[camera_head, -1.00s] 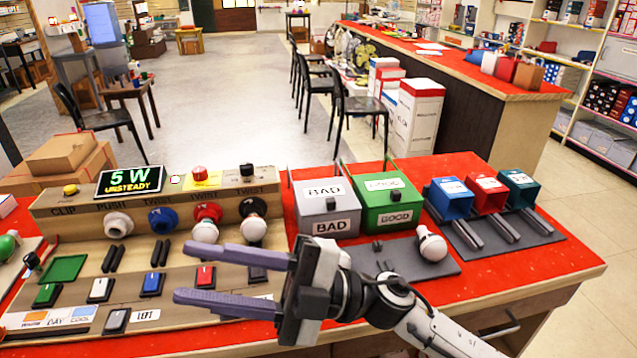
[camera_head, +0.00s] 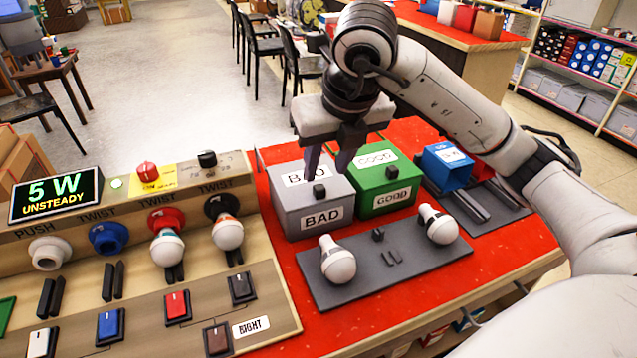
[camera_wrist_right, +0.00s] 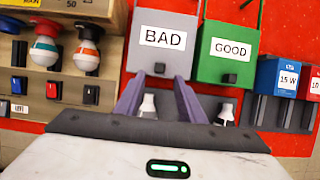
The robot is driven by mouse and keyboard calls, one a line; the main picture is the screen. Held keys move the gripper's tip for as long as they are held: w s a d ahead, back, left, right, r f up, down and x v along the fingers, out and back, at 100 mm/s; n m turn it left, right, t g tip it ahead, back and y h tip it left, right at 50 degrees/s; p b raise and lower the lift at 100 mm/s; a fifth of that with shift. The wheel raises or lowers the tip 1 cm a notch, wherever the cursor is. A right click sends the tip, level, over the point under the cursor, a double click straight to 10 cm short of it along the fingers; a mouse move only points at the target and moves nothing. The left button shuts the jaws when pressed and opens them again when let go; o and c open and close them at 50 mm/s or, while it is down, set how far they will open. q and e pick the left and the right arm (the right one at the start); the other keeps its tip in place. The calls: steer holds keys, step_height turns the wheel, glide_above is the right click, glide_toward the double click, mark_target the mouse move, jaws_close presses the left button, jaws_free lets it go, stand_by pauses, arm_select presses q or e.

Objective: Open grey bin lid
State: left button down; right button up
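The grey bin (camera_head: 292,218) stands on the red table with its lid (camera_head: 289,196) down. It has BAD labels on the lid and front and a small black knob (camera_head: 319,190) at the front edge of the top. My right gripper (camera_head: 330,168) is over the back right of the grey lid, pointing down, with its two purple fingers apart and nothing between them. I cannot tell whether the fingertips touch the lid. In the right wrist view the grey bin (camera_wrist_right: 162,62) is just beyond the spread fingers. My left gripper is not in view.
The green GOOD bin (camera_head: 372,205) stands close on the right. A grey plate (camera_head: 375,280) in front holds two bulbs (camera_head: 338,262) (camera_head: 437,226). A blue box (camera_head: 445,165) is farther right. The wooden socket panel (camera_head: 85,255), with bulbs fitted, is on the left.

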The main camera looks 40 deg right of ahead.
mark_target(320, 187)
steer(key=x, duration=0.6)
steer(key=shift+w+f, duration=0.2)
steer(key=shift+f, duration=0.15)
jaws_close()
